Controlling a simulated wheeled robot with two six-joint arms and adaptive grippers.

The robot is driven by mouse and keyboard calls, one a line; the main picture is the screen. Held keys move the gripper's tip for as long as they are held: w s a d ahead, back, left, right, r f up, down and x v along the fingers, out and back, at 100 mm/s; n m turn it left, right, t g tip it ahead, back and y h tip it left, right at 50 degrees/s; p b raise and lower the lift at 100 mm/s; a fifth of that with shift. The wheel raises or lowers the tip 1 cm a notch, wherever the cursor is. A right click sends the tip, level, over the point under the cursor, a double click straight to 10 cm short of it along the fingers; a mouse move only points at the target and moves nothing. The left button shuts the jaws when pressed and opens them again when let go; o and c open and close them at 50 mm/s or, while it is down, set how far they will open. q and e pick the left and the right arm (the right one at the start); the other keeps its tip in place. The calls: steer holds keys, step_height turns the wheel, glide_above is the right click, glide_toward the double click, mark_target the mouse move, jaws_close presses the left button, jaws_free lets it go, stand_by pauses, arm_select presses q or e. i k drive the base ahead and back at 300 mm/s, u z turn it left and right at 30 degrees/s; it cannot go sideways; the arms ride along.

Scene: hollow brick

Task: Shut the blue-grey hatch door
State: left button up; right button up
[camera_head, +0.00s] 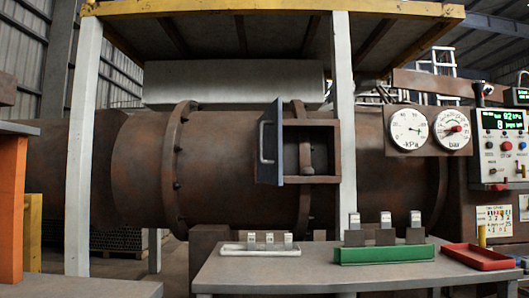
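The blue-grey hatch door (272,146) stands open in the head view, swung out toward me at the left side of a rusty box-like opening (318,150) on the large pipe. A pale bar handle (263,143) is on the door's left-facing side. Inside the opening a rusty upright part shows. Neither of my grippers is in view.
A grey table (300,275) stands in front, below the hatch. It bears a white tray (260,250), a green tray (385,254) and a red tray (478,257). White posts (343,120) flank the pipe (145,165). Gauges and a control panel (503,145) are at right.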

mark_target(269, 156)
steer(key=i, duration=0.85)
